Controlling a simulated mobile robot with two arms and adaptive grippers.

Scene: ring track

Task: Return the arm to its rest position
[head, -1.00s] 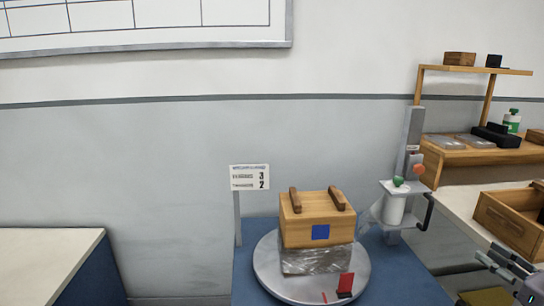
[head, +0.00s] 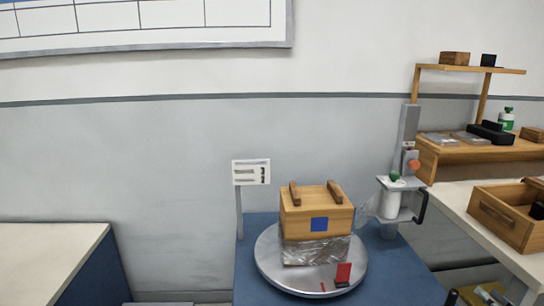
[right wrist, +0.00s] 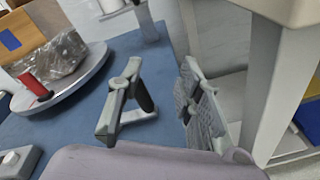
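My left gripper is not in view. A wooden box (head: 317,214) with two bar handles and a blue square sits on a round grey turntable (head: 268,274). Clear film (head: 315,251) covers the part below it. A red piece (head: 343,272) stands on the turntable's front.
A post with a film roll (head: 391,197) stands right of the turntable on the blue table (head: 405,275). A white table (head: 450,201) with an open wooden crate (head: 500,222) is at right, near my right gripper. A small sign (head: 251,172) stands behind left. Another table (head: 45,245) is at left.

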